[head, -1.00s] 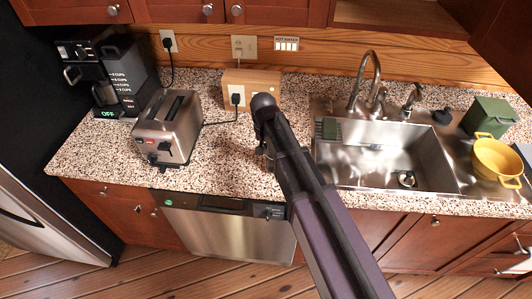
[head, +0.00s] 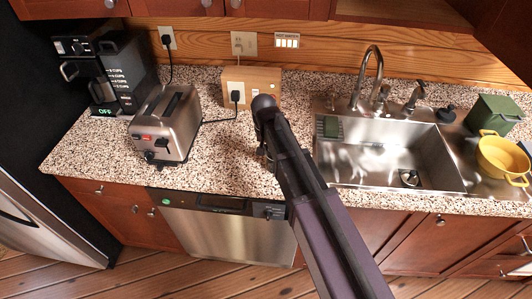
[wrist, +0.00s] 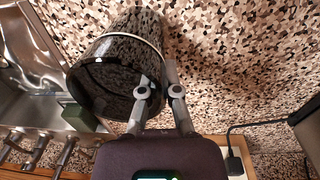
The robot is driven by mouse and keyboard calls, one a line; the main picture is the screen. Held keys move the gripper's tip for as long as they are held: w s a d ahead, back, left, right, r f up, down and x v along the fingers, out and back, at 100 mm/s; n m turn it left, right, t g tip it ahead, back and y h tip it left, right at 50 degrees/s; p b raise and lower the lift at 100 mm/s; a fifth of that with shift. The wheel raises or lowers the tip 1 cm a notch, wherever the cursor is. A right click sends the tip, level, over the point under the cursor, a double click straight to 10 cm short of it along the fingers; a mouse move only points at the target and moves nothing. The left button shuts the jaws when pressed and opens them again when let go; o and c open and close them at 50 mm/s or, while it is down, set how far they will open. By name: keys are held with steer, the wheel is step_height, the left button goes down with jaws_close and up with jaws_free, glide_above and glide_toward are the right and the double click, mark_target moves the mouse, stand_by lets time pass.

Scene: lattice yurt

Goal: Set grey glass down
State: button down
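The grey glass (wrist: 108,62) is a dark, see-through tumbler with a pale band, left of centre in the wrist view. Its open mouth faces the camera, with speckled counter behind it. My gripper (wrist: 158,78) has one finger overlapping the glass near its rim, seemingly inside, and the other just outside its wall. The fingers appear closed on that wall. In the head view my arm hides the glass and most of my gripper. I cannot tell whether the glass touches the counter (head: 225,165).
A toaster (head: 167,125) and a coffee maker (head: 122,75) stand left of my arm. The sink (head: 400,155) lies to the right, with a yellow pot (head: 500,158) and a green canister (head: 492,115) beyond it. Speckled counter is clear between toaster and arm.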

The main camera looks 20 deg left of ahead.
steer(key=shift+f, duration=0.25)
steer(key=c, duration=0.8)
jaws_free()
steer(key=shift+r, duration=0.2)
step_height(320, 180, up, 12)
steer(key=p, duration=1.2)
steer(key=shift+a, duration=0.3)
steer(key=shift+s, duration=0.1)
steer(key=s+d+m, duration=0.1)
steer(key=s+d, duration=0.1)
steer(key=d, duration=1.8)
steer(key=s+d+m, duration=0.1)
steer(key=s+d, duration=0.2)
steer(key=d, duration=1.7)
steer(key=shift+s+d+m+y, duration=0.2)
steer(key=shift+m+y, duration=0.1)
